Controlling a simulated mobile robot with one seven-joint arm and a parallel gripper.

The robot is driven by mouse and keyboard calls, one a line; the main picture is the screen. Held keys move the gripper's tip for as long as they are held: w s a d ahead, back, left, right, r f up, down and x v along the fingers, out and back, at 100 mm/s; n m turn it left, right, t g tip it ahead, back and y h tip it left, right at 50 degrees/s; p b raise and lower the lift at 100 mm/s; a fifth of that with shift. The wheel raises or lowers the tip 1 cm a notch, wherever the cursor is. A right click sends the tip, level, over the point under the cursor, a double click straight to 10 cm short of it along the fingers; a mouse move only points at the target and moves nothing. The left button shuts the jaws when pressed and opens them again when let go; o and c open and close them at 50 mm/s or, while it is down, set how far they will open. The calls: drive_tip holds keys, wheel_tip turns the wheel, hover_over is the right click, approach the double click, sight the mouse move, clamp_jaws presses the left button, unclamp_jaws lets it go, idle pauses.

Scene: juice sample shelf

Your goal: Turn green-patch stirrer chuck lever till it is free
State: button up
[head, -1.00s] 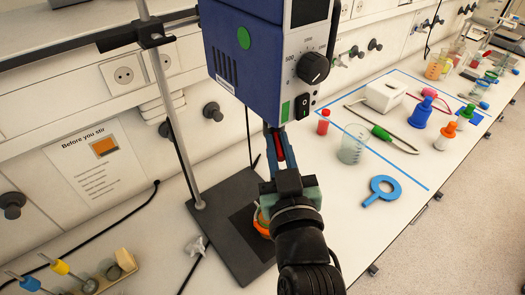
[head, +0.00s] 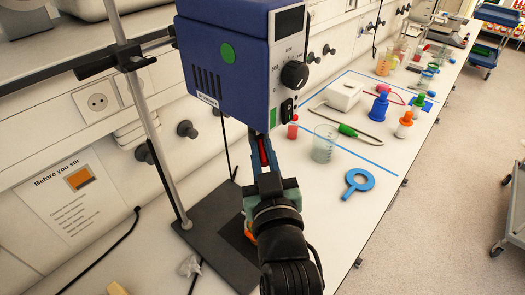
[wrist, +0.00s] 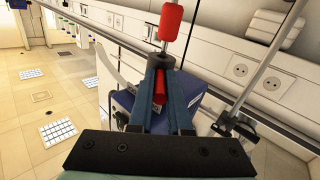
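The stirrer is a blue box (head: 228,75) with a round green patch (head: 228,53) and a black knob, clamped to a metal stand. My gripper (head: 259,143) is below it, with its blue fingers pointing up at its underside. A red lever part (head: 264,152) shows between the fingers. In the wrist view the red part (wrist: 160,87) lies between the two finger bars of my gripper (wrist: 165,68), which appear closed around it. A dark round collar and a red handle (wrist: 171,22) show beyond the fingertips. The chuck itself is mostly hidden.
The stand's pole (head: 150,120) rises left of my arm from a dark base plate (head: 205,235). An orange item (head: 250,232) is partly hidden behind my gripper.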

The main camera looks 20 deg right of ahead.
drive_tip(key=o, duration=0.4)
drive_tip(key=shift+w, duration=0.1)
drive_tip(key=shift+o, duration=0.2)
drive_tip(key=shift+s+f, duration=0.1)
drive_tip(key=shift+s, duration=0.35)
drive_tip(key=s+a, duration=0.2)
drive_tip(key=s, duration=1)
drive_tip(key=shift+a, duration=0.3)
drive_tip(key=shift+w, duration=0.1)
